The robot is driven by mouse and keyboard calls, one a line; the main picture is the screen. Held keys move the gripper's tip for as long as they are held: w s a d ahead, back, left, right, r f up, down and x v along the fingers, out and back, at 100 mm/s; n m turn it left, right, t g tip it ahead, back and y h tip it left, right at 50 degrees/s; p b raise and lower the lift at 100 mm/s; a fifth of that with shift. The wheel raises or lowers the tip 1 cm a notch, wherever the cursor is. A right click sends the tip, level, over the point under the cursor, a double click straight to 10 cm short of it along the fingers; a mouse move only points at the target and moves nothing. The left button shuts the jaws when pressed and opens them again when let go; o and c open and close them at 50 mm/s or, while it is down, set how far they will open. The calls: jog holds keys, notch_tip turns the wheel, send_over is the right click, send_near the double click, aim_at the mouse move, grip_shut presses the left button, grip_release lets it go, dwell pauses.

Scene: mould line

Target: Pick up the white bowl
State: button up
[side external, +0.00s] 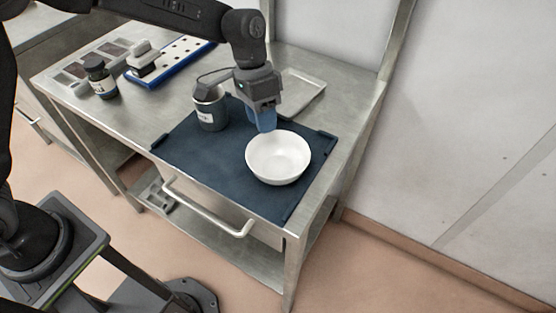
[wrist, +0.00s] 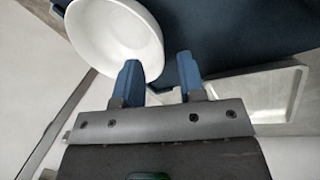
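The white bowl (side external: 279,158) sits upright and empty on a dark blue mat (side external: 212,168) near the front right of the steel table. My gripper (side external: 265,122) is just behind the bowl's back rim in the side view, pointing down. In the wrist view the bowl (wrist: 113,38) is at the upper left, and the left blue finger overlaps its rim. My gripper (wrist: 162,76) shows its two blue fingers apart, with mat and a bit of table between them. Whether a finger touches the bowl cannot be told.
A grey labelled canister (side external: 210,108) stands on the mat left of my gripper. A pale shallow tray (side external: 302,90) lies behind it. A dark jar (side external: 100,78) and a blue-edged perforated board (side external: 172,62) with a block are at the back left. The mat's front left is clear.

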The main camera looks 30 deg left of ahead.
aim_at(267, 146)
jog(key=x, duration=0.5)
jog(key=shift+s, duration=0.1)
jog(key=shift+c, duration=0.5)
grip_shut()
jog(key=shift+r, duration=0.1)
